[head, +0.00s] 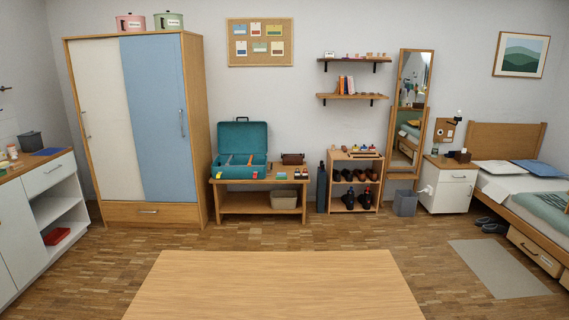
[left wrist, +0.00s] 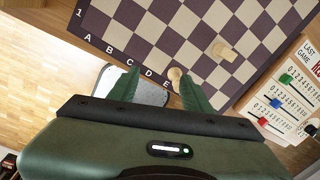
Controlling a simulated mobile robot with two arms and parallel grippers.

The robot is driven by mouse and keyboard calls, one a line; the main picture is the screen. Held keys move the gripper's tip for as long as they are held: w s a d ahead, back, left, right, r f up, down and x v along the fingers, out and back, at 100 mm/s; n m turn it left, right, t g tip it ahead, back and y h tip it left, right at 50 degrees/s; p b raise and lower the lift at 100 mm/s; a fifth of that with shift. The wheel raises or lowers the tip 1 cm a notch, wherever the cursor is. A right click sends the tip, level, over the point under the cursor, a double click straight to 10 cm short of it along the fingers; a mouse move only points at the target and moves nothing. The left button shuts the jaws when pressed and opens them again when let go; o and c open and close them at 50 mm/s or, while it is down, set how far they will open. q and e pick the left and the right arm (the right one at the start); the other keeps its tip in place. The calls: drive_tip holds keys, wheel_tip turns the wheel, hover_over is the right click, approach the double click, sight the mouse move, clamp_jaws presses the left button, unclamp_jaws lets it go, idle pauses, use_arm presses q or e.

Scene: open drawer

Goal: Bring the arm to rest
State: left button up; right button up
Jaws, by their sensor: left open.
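My left gripper (left wrist: 158,80) shows in the left wrist view, with two green fingers spread apart and nothing held between them. A chessboard (left wrist: 150,30) in dark and cream squares lies beyond the fingertips. A pale chess piece (left wrist: 175,75) stands near the board's edge, close to the right-hand fingertip; I cannot tell whether they touch. Another pale piece (left wrist: 224,51) is on the board further right. Neither of my grippers shows in the head view.
In the left wrist view, a score panel (left wrist: 285,100) with coloured sliders lies right of the board. In the head view, a bare wooden tabletop (head: 270,285) is in front. A wardrobe (head: 150,130), a low bench (head: 260,205) and a bed (head: 520,185) stand further back.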

use_arm(q)
drive_tip(key=s+d+r+n+t+h, duration=0.15)
drive_tip(key=s+d+n+h, duration=0.25)
drive_tip(key=s+d+n, duration=0.55)
drive_tip(key=s+a+f+n+t+y, duration=0.1)
drive_tip(key=s+a+f+n+y, duration=0.15)
drive_tip(key=a+n, duration=0.85)
drive_tip(key=s+a+f+n+t+y, duration=0.15)
drive_tip(key=s+a+n, duration=0.25)
drive_tip(key=a+n, duration=0.75)
wheel_tip(320, 180, down, 23)
drive_tip(key=m+g, duration=0.2)
drive_tip(key=s+a+f+g, duration=0.1)
drive_tip(key=s+a+f, duration=0.2)
drive_tip(key=s+f, duration=1.5)
drive_tip(key=shift+a+f+m+y, duration=0.2)
drive_tip(key=shift+f+m+y, duration=0.1)
drive_tip(key=shift+f+y, duration=0.15)
